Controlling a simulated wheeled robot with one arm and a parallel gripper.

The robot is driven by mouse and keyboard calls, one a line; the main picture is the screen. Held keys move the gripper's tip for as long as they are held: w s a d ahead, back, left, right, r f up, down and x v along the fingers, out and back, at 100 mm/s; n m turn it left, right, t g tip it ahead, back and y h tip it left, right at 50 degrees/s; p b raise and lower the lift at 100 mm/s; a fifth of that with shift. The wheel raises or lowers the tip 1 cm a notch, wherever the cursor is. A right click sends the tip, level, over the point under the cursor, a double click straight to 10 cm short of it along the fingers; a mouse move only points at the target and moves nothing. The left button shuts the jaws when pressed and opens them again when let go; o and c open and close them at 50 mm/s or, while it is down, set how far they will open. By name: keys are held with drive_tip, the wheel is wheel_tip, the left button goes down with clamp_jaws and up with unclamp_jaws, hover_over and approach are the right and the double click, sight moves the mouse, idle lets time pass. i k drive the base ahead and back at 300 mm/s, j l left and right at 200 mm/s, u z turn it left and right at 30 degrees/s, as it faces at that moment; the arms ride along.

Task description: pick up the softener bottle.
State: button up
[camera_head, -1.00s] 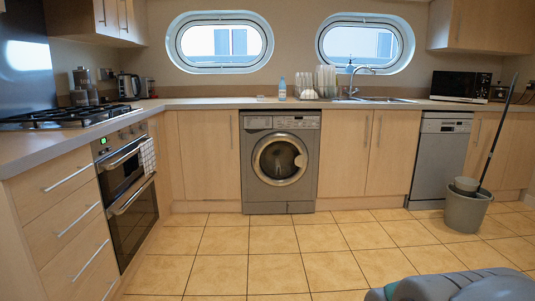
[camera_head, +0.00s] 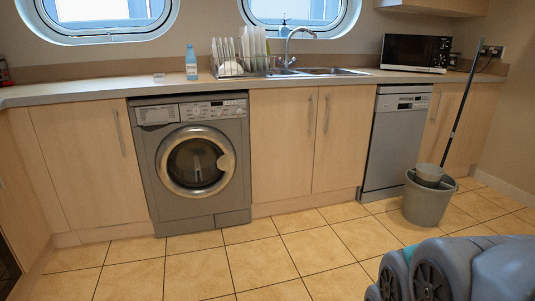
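A small light-blue bottle (camera_head: 191,62), which looks like the softener bottle, stands upright on the counter above the washing machine, left of the dish rack. Its label is too small to read. My gripper is not in view. Part of my own arm or body (camera_head: 455,270) shows in the lower right corner, well apart from the bottle.
The counter (camera_head: 110,92) runs along the back wall over a washing machine (camera_head: 196,165). A dish rack (camera_head: 240,68) with plates stands right of the bottle. A grey mop bucket (camera_head: 428,200) stands on the floor at right. The tiled floor ahead is clear.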

sight(191, 59)
drive_tip(key=i+u, duration=0.1)
drive_tip(key=i, duration=0.4)
drive_tip(key=i+l+u, duration=0.1)
drive_tip(key=i, duration=0.35)
drive_tip(key=i+l+u, duration=0.15)
drive_tip(key=i, duration=0.35)
drive_tip(key=i+l+u, duration=0.1)
drive_tip(key=i, duration=0.35)
